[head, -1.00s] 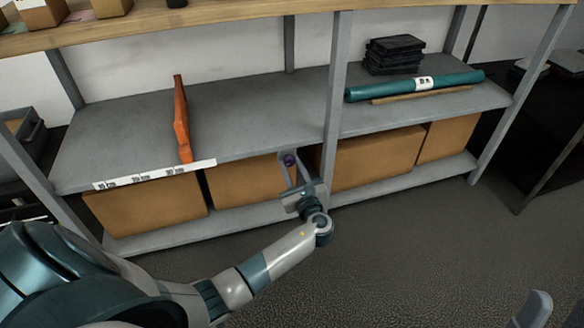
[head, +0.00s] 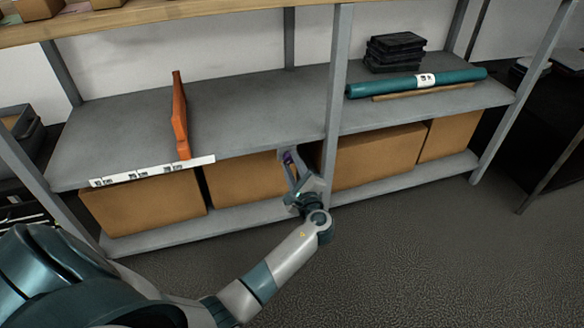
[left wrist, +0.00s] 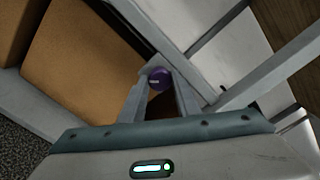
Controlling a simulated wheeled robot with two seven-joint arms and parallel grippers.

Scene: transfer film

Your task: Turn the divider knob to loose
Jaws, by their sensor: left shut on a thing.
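The purple knob (head: 288,157) is at the front edge of the grey middle shelf, left of the central post. It also shows in the left wrist view (left wrist: 160,79), round, with a small pale mark. My left gripper (head: 290,163) is shut on the knob, with one finger on each side of it in the left wrist view (left wrist: 160,84). The gripper is tilted. The fingers hide part of the knob, and I cannot read its setting. The orange divider (head: 180,115) stands upright on the left part of the shelf. My right gripper is not in view.
Cardboard boxes (head: 145,205) fill the lower shelf behind and beside the gripper. A grey post (head: 338,90) stands just right of it. A white label strip (head: 150,172) runs along the shelf edge. A teal roll (head: 450,80) and black cases (head: 395,52) lie at right. The floor in front is clear.

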